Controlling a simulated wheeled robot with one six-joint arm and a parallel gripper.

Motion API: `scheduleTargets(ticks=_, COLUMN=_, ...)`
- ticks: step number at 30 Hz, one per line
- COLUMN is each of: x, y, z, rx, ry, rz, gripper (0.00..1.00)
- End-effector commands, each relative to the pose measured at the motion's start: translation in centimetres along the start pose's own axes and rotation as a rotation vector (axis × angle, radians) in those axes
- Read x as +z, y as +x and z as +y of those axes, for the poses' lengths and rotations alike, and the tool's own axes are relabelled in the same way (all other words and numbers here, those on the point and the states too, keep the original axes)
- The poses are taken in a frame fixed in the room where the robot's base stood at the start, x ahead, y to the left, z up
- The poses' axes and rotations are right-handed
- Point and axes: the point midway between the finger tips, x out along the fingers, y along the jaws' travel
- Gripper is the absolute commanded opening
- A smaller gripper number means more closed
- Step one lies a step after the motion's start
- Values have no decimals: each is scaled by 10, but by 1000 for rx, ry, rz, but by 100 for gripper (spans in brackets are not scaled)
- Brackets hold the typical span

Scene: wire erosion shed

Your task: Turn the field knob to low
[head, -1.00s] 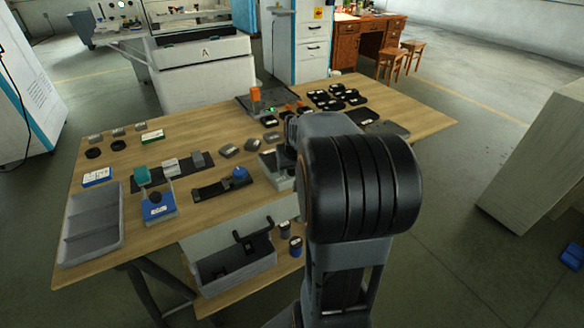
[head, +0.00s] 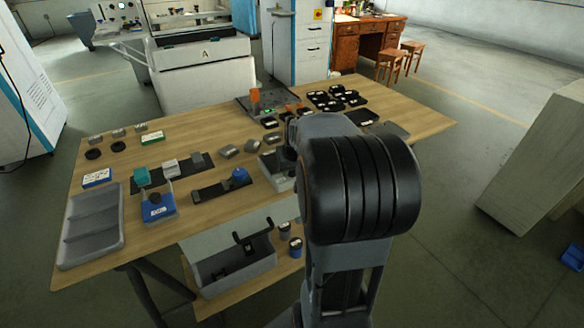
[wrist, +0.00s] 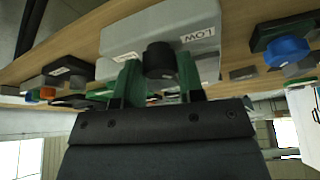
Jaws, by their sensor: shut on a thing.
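In the wrist view, which shows the bench tipped over, a black round field knob (wrist: 159,59) sits on the face of a pale grey box (wrist: 130,38). A white label (wrist: 199,35) beside the knob reads LOW, upside down in the picture. My gripper (wrist: 159,75) has its green fingers on either side of the knob and is shut on it. The knob's pointer mark cannot be made out. In the head view, the grey box (head: 271,170) shows only in part, with my arm hiding the knob and the fingers.
Several black pieces (head: 335,98) lie behind my arm. An open grey bin (head: 225,277) is below the front edge.

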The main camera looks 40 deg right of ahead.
Motion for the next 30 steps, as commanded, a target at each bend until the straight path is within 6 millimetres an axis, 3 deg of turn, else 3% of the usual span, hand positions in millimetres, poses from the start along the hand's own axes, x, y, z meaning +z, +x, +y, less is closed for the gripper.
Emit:
scheduleTargets(ticks=21, x=-1, y=1, z=2, rx=-160, ry=-385, rz=2, gripper=12)
scheduleTargets(ticks=30, x=-1, y=0, z=3, rx=-192, ry=-464, rz=1, gripper=12)
